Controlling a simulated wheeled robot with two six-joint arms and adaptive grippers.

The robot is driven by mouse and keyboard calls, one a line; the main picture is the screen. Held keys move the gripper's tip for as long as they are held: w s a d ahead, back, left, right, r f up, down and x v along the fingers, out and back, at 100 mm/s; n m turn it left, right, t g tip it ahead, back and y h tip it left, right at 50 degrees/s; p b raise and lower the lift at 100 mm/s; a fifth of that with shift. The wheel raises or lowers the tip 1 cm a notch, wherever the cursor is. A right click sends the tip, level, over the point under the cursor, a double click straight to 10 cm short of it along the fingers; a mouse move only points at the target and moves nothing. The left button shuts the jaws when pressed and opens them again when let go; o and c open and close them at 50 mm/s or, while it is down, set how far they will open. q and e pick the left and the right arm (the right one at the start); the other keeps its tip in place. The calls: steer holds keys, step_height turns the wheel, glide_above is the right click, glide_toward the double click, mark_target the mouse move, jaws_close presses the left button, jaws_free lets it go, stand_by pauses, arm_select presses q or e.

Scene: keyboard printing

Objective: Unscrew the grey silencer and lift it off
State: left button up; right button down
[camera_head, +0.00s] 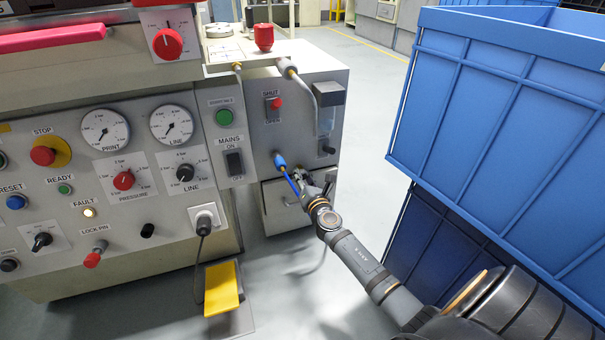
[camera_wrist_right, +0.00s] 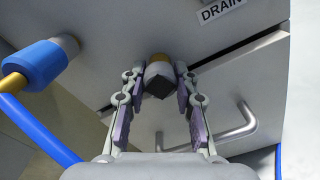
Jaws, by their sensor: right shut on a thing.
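The grey silencer (camera_wrist_right: 158,82) is a short, dark-ended plug below a brass-coloured fitting (camera_wrist_right: 155,59) on the machine's grey panel, under the DRAIN label, in the right wrist view. My right gripper (camera_wrist_right: 157,80) is shut on the silencer, one finger on each side. The silencer still appears to meet the fitting. In the head view my right gripper (camera_head: 303,177) is at the right end of the machine, beside the blue hose connector, and hides the silencer. My left gripper is not in view.
A blue connector (camera_wrist_right: 38,65) with a blue hose sits left of the fingers. A drawer handle (camera_wrist_right: 228,132) lies below right. In the head view, large blue crates (camera_head: 500,110) stand close on the right of my arm. A yellow pedal (camera_head: 222,287) is on the floor.

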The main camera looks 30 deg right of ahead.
steer(key=n, duration=0.5)
steer(key=shift+d+r+n, duration=0.1)
steer(key=shift+r+n, duration=0.1)
steer(key=shift+n, duration=0.2)
steer(key=n, duration=0.7)
steer(key=shift+n, duration=0.4)
steer(key=shift+s+f, duration=0.1)
steer(key=shift+s, duration=0.15)
steer(key=shift+v, duration=0.9)
steer(key=shift+s+a+r+p, duration=0.2)
steer(key=shift+s+r+p, duration=0.25)
steer(key=shift+s+p, duration=0.2)
steer(key=shift+s+a+r+p, duration=0.2)
steer(key=shift+s+r+p, duration=0.3)
steer(key=shift+s+p, duration=0.15)
steer(key=shift+s+a+r+p, duration=0.2)
steer(key=shift+s+r+p, duration=0.25)
steer(key=shift+s+p, duration=0.2)
